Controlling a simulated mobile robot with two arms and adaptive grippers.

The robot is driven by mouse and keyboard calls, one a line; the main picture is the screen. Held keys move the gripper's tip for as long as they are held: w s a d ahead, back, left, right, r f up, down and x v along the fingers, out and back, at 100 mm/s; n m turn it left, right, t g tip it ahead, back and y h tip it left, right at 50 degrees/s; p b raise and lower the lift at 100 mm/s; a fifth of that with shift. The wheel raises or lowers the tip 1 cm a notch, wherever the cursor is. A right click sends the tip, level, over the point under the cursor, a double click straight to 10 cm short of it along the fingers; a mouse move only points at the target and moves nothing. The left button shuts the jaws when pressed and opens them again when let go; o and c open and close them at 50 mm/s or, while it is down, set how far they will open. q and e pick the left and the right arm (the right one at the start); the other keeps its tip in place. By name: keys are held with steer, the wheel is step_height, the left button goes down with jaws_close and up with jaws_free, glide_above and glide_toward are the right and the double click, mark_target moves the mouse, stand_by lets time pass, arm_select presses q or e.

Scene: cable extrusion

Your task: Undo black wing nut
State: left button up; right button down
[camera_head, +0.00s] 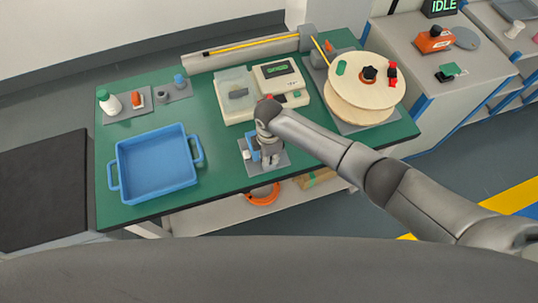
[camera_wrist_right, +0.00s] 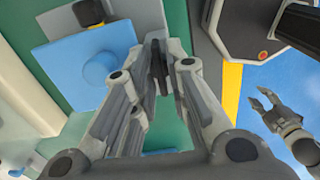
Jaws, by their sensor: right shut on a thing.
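My right gripper (camera_head: 266,160) points down over a small grey plate (camera_head: 284,160) at the table's front edge. A blue fixture (camera_head: 254,153) is partly hidden behind it. In the right wrist view, the right fingers (camera_wrist_right: 160,72) meet around a small dark piece, which looks like the black wing nut; the fingers hide most of it. A blue block with a round blue knob (camera_wrist_right: 98,68) is left of the fingertips. My left gripper (camera_wrist_right: 265,98) shows at the right of the wrist view, its fingers apart and empty; it is out of the head view.
A blue tray (camera_head: 152,192) stands on the green table at left. A cream machine (camera_head: 280,78) is behind my right gripper. A wooden spool (camera_head: 362,90), with a black knob and red and green pieces on top, stands at the right. My right arm crosses the table's front right.

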stand_by(0.3)
steer(key=c, duration=1.4)
jaws_free()
steer(key=shift+o, duration=0.2)
step_height(320, 180, up, 12)
